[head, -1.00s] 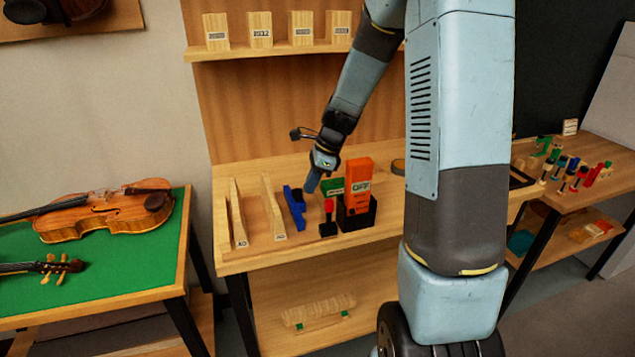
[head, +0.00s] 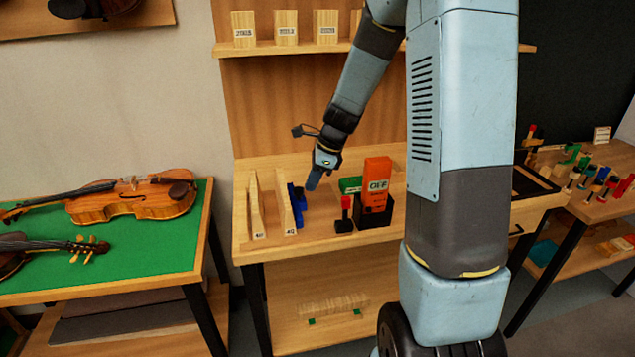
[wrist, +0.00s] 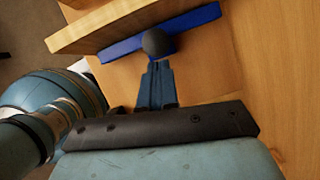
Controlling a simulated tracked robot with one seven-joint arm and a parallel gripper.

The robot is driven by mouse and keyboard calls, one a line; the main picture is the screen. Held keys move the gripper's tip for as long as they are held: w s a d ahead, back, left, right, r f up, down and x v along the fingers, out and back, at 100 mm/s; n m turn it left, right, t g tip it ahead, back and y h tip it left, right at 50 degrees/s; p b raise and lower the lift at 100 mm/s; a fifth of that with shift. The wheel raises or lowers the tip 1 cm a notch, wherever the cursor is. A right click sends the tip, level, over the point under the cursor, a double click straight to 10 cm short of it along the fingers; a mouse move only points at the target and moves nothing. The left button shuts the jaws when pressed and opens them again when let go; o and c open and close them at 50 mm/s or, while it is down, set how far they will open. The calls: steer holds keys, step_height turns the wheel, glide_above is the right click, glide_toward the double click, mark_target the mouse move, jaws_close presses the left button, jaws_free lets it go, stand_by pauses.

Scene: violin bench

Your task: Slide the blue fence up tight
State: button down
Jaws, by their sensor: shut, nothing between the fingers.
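The blue fence (head: 294,207) stands on the bench just right of the right-hand tapered wooden piece (head: 284,203). In the head view the two look very close or touching. In the wrist view the long blue side of the fence (wrist: 200,18) runs along the wood piece (wrist: 115,18), with no clear gap between them. My gripper (head: 313,184) is shut and empty at the right side of the fence. In the wrist view its fingertips (wrist: 156,66) sit against or just behind a dark round knob (wrist: 155,43) beside the fence; exact contact is unclear.
A second tapered wooden piece (head: 256,208) stands to the left. A black block with a red top (head: 344,215), a green block (head: 350,185) and an orange device marked OFF (head: 377,185) in a black holder stand close right. A violin (head: 135,200) lies on the green table.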

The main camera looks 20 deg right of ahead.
steer(key=w+v, duration=0.1)
steer(key=v, duration=0.8)
steer(key=w+d+n+g, duration=0.2)
steer(key=w+d+n, duration=0.1)
steer(key=d+n, duration=0.15)
steer(key=x, duration=1)
steer(key=shift+s+a+r, duration=0.25)
steer(key=shift+a, duration=0.5)
steer(key=shift+s+a+r, duration=0.1)
steer(key=shift+a, duration=1.15)
